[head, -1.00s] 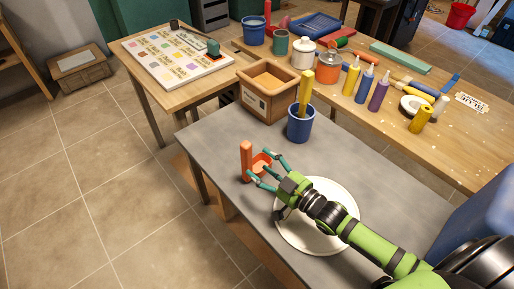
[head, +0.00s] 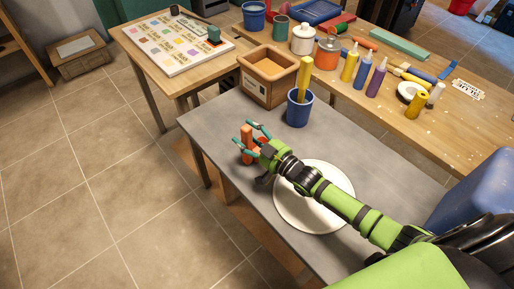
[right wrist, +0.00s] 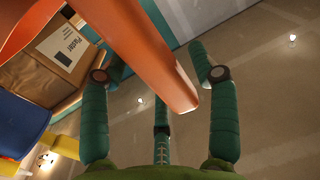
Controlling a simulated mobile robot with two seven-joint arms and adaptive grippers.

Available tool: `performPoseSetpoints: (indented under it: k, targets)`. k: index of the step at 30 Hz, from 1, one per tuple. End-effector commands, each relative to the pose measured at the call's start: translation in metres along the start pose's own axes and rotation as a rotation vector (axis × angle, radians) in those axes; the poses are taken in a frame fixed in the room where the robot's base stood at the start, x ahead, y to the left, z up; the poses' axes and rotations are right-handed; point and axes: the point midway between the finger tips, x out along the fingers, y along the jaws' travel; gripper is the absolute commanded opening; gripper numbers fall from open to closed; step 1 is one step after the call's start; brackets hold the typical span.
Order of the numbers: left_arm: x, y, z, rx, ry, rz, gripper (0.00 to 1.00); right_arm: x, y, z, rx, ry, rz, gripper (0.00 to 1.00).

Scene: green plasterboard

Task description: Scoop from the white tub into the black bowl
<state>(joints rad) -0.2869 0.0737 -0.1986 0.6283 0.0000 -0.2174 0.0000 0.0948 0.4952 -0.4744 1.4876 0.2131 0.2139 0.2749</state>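An orange scoop (head: 247,140) stands near the left edge of the grey table (head: 225,117), its handle upright. My right gripper (head: 252,134) is at the scoop with its fingers spread. In the right wrist view the scoop's orange handle (right wrist: 150,55) lies between the teal fingers, with gaps visible at the sides. A white round dish (head: 322,215) lies under my right forearm, partly hidden. A tan open box (head: 268,95) stands behind; its label reads Plaster in the right wrist view (right wrist: 68,48). I see no clear white tub or black bowl. My left gripper is out of view.
A blue cup (head: 300,112) holding a yellow tool stands in front of the tan box. Bottles, pots and tape crowd the wooden bench (head: 455,130) behind. A blue container (head: 480,190) stands at the right. The grey table's front left is clear.

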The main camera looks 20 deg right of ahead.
Motion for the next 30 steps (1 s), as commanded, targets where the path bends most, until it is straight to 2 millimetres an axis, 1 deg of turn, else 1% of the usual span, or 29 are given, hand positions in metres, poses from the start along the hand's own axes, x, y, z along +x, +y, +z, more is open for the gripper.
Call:
performPoseSetpoints:
  k: [1,2,3,9,17,20,22,25,26,27,29,30]
  targets:
    - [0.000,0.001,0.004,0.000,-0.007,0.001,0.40,0.000,0.000,0.000,0.000,0.000,0.000,0.29]
    - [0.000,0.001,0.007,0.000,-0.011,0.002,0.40,0.000,0.000,0.000,0.000,0.000,0.000,0.17]
    - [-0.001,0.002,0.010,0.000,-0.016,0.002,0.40,0.000,0.000,0.000,0.000,0.000,0.000,0.01]
    - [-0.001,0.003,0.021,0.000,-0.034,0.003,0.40,0.000,0.000,-0.001,-0.001,0.001,0.000,0.00]
    - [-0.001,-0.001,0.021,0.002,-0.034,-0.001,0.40,0.000,0.000,-0.004,-0.001,0.003,0.000,0.00]
    - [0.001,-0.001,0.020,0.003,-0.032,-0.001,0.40,0.000,0.000,-0.011,-0.001,0.003,-0.001,0.00]
    - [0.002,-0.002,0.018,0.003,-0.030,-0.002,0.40,0.000,0.000,-0.019,-0.001,0.004,-0.001,0.00]
    - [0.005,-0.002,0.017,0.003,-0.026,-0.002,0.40,-0.001,0.000,-0.039,-0.002,0.006,-0.002,0.00]
    - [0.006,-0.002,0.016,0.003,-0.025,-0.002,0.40,-0.002,0.000,-0.045,-0.002,0.005,-0.002,0.00]
    - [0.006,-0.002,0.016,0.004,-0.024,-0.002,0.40,-0.015,0.002,-0.046,-0.001,-0.002,0.000,0.00]
    - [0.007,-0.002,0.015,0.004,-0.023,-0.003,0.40,-0.028,0.002,-0.055,-0.003,-0.002,-0.002,0.00]
    - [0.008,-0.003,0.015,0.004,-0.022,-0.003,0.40,-0.037,0.004,-0.059,-0.003,-0.002,-0.001,0.00]
